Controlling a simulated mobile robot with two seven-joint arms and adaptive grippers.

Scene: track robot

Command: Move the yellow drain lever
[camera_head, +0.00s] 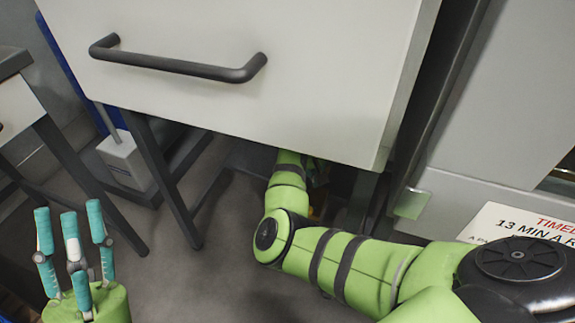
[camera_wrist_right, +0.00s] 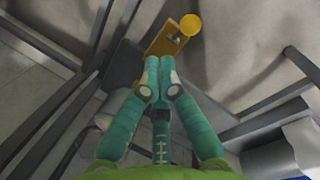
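The yellow drain lever (camera_wrist_right: 166,42) shows in the right wrist view, with a round yellow knob at its upper right end. My right gripper (camera_wrist_right: 158,78) points at it from below in that view. Its teal fingers are drawn together, with their tips at the lever's lower end; I cannot tell whether they touch it. In the head view my right arm reaches under the pale cabinet, which hides the gripper and most or all of the lever. My left gripper (camera_head: 74,238) is open and empty at the lower left of the head view, its fingers pointing up and spread.
The pale cabinet front (camera_head: 330,80) with a dark bar handle (camera_head: 180,64) overhangs my right arm. Dark frame legs (camera_head: 165,180) stand beneath it. A grey unit with a timer sign (camera_head: 520,222) is at the right. Grey floor (camera_head: 225,270) is open at lower middle.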

